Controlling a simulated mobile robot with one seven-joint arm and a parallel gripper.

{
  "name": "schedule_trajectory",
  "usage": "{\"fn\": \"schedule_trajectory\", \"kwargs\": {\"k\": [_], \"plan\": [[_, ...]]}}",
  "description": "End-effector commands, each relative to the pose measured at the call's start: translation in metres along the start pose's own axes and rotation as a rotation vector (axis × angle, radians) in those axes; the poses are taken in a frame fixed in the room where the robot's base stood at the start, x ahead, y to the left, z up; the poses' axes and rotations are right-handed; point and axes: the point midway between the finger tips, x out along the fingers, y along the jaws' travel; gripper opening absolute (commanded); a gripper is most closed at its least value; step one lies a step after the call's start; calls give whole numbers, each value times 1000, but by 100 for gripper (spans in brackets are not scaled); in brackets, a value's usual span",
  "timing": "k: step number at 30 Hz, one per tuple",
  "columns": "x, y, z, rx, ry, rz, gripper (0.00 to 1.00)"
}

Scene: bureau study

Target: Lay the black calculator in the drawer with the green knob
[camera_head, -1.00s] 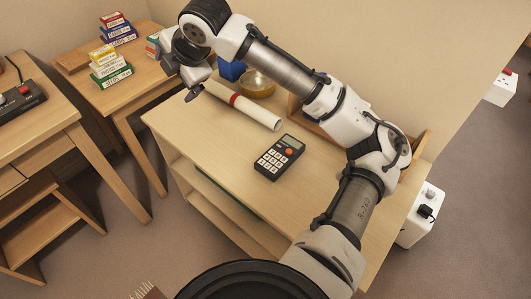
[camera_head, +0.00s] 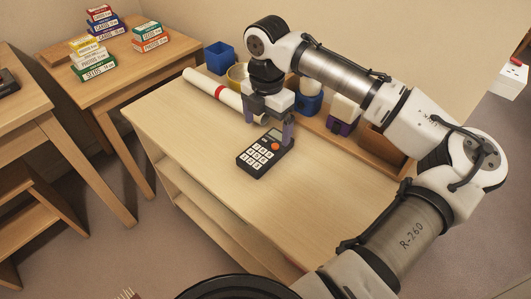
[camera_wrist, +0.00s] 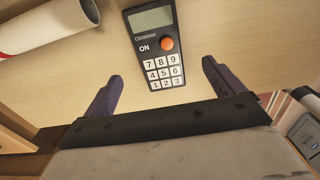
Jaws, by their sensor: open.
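The black calculator (camera_head: 262,158) lies face up on the light wooden unit's top (camera_head: 300,205). It has white keys and one orange button. In the wrist view the calculator (camera_wrist: 157,50) lies beyond the fingertips, roughly centred between them. My gripper (camera_head: 269,127) is open and empty, pointing down just above the calculator's far end. In the wrist view both fingers of my gripper (camera_wrist: 160,75) stand wide apart, with the calculator not between them. A drawer with a green knob is not visible in the current frames.
A rolled white paper with a red band (camera_head: 217,92) lies behind the calculator; it also shows in the wrist view (camera_wrist: 40,22). Stacked boxes (camera_head: 94,60) sit on another table. The unit's front top is clear.

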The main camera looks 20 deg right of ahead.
Motion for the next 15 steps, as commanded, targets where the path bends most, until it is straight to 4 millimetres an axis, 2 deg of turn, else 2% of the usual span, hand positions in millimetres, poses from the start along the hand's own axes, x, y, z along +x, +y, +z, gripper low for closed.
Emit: {"fn": "schedule_trajectory", "kwargs": {"k": [3,10,15], "plan": [[18,0,0,0,0,-1,94],[35,1,-1,-1,-2,0,94],[62,0,-2,0,-2,-1,94]]}}
